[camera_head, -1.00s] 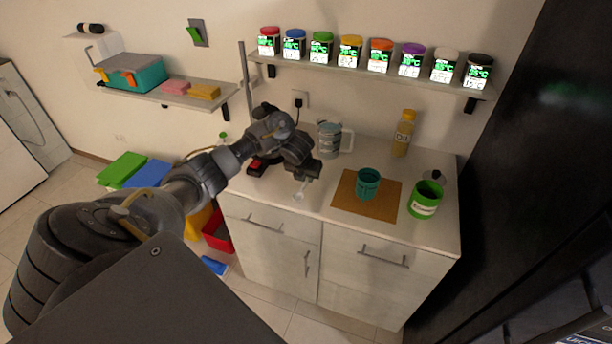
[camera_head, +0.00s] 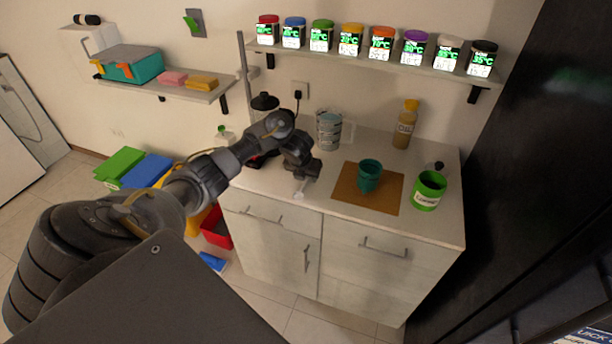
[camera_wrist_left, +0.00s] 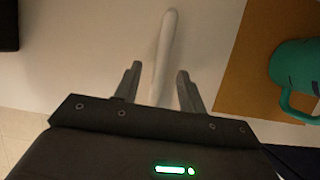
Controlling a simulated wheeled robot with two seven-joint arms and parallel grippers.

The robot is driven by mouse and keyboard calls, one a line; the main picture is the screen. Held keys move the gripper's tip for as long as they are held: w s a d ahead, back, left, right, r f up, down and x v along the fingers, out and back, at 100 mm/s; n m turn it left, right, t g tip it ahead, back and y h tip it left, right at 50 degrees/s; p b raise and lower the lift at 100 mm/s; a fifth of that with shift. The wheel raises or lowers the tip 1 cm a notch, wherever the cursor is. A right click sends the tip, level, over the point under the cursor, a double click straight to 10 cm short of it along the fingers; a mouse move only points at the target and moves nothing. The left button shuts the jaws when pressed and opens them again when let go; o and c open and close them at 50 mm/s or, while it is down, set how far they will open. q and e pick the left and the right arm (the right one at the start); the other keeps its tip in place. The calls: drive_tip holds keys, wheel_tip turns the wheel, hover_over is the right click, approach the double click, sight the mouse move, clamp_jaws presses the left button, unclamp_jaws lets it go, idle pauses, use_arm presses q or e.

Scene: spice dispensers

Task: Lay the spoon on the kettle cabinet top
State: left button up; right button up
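The white spoon (camera_head: 298,194) is at the front edge of the kettle cabinet top (camera_head: 430,226), left of the brown mat. Its pale handle (camera_wrist_left: 165,45) runs between the fingers in the left wrist view. My left gripper (camera_head: 305,175) points down just above the front of the top. In the wrist view my left gripper (camera_wrist_left: 159,80) has its fingers apart, with a gap on each side of the handle. I cannot tell whether the spoon fully touches the top. My right gripper is not in view.
The brown mat (camera_head: 385,203) carries a teal mug (camera_head: 369,176), whose side shows in the wrist view (camera_wrist_left: 298,68). A green container (camera_head: 428,191), an oil bottle (camera_head: 405,125) and a grey container (camera_head: 328,130) stand on the top. A dark kettle-like object (camera_head: 264,103) is behind my wrist.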

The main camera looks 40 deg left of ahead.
use_arm(q)
drive_tip(key=p+v, duration=0.5)
drive_tip(key=v, duration=0.6)
drive_tip(key=shift+p, duration=0.3)
drive_tip(key=shift+f, duration=0.15)
